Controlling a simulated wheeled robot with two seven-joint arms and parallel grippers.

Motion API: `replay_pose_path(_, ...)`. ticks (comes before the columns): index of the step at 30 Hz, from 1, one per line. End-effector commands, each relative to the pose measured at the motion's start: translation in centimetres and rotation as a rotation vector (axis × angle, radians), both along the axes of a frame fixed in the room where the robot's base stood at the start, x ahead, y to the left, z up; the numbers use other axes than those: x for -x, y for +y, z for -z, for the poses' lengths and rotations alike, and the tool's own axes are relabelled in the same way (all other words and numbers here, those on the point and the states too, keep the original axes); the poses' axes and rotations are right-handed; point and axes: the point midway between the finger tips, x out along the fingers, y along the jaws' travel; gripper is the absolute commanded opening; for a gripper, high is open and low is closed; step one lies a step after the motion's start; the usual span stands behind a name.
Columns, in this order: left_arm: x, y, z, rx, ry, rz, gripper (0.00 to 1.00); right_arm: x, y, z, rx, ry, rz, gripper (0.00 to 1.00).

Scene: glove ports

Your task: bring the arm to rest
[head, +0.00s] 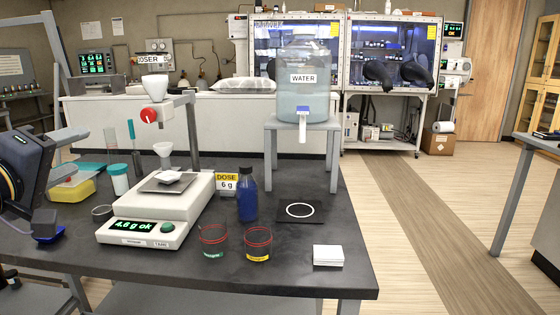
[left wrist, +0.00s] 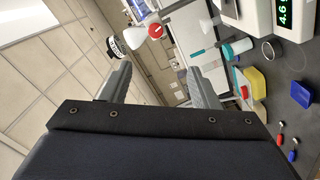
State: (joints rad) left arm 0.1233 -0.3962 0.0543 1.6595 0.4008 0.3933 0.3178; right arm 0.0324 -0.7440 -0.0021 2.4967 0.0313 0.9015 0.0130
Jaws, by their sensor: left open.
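My left gripper (left wrist: 160,78) is open in the left wrist view, its two grey fingers apart with nothing held between them. In the head view my left arm comes in at the left edge, beside the black bench (head: 300,262) and left of the scale. The white scale (head: 150,212) reads "4.6 g ok" and carries a grey pan with a small white dish (head: 171,177). A dispenser with a red knob (head: 149,115) and white hopper stands behind the scale, above a white funnel (head: 163,152). My right gripper is not visible.
A blue bottle (head: 247,200), two red-rimmed beakers (head: 257,243) and a water tank (head: 303,80) stand farther right.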

Motion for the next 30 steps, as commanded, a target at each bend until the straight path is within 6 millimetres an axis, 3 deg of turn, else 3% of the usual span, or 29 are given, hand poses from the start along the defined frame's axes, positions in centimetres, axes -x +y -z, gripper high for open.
replay_pose_path(8,1.0,-1.7,4.2,-0.070,0.098,0.050,0.55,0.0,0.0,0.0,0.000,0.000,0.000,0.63)
replay_pose_path(14,2.6,-3.7,9.4,-0.153,0.212,0.116,0.55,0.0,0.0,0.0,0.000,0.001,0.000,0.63)
replay_pose_path(20,5.9,-6.3,16.8,-0.270,0.375,0.225,0.55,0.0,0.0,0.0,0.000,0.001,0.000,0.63)
replay_pose_path(24,9.6,-8.4,23.4,-0.370,0.517,0.332,0.55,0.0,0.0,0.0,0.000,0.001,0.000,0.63)
replay_pose_path(30,14.7,-10.5,30.7,-0.483,0.676,0.471,0.55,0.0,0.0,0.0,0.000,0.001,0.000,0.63)
